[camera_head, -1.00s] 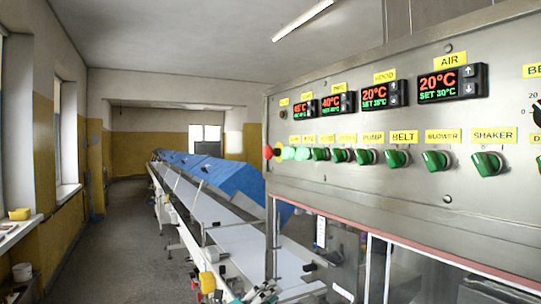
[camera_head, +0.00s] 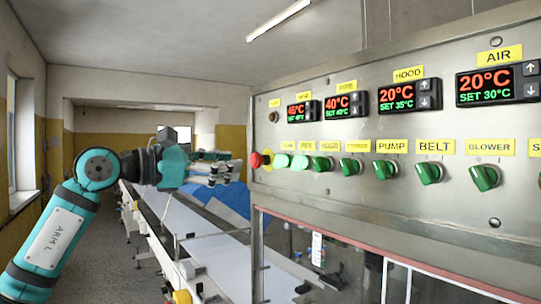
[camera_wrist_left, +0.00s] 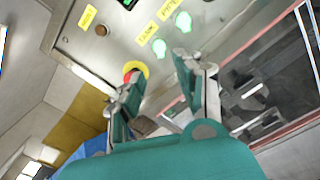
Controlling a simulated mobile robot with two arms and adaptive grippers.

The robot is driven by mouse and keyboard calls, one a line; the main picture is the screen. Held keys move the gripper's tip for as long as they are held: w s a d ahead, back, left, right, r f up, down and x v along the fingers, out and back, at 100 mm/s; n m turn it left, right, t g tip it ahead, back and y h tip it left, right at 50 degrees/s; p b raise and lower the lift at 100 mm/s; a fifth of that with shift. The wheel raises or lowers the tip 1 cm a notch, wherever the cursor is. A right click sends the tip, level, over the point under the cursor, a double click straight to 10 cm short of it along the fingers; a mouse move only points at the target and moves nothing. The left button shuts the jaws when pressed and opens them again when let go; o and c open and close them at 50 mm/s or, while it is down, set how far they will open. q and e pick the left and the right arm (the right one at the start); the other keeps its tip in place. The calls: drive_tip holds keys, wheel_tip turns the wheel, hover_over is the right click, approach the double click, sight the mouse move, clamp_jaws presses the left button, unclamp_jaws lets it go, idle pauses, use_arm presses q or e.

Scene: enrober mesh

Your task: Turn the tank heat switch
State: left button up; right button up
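The tank heat switch (camera_head: 281,161) is a pale green lit knob on the steel panel. It is the leftmost green knob, beside the red stop button (camera_head: 257,160). In the left wrist view the switch (camera_wrist_left: 160,48) shows under a yellow label, just beyond the gap between my fingers. My left gripper (camera_head: 238,166) is in front of the panel's left edge, to the left of the switch and apparently apart from it. In the left wrist view the left gripper (camera_wrist_left: 158,68) is open and empty, with one finger overlapping the red button. My right gripper is out of view.
A similar lit pipe knob (camera_head: 300,162) sits close to the right, then several darker green knobs. Temperature displays (camera_head: 345,105) are above. A glazed guard (camera_head: 340,255) is below the panel. The conveyor (camera_head: 205,240) runs back at left.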

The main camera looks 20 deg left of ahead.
sight(275, 161)
use_arm(q)
drive_tip(key=p+x, duration=0.3)
drive_tip(key=x, duration=0.7)
drive_tip(key=shift+r+p, duration=0.15)
drive_tip(key=shift+p, duration=0.2)
drive_tip(key=shift+w+d, duration=0.25)
drive_tip(key=shift+w, duration=0.25)
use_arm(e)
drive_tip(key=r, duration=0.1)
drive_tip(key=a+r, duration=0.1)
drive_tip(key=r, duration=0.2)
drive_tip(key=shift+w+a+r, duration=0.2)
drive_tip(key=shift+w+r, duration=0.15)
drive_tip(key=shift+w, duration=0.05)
use_arm(q)
drive_tip(key=shift+c, duration=0.6)
clamp_jaws()
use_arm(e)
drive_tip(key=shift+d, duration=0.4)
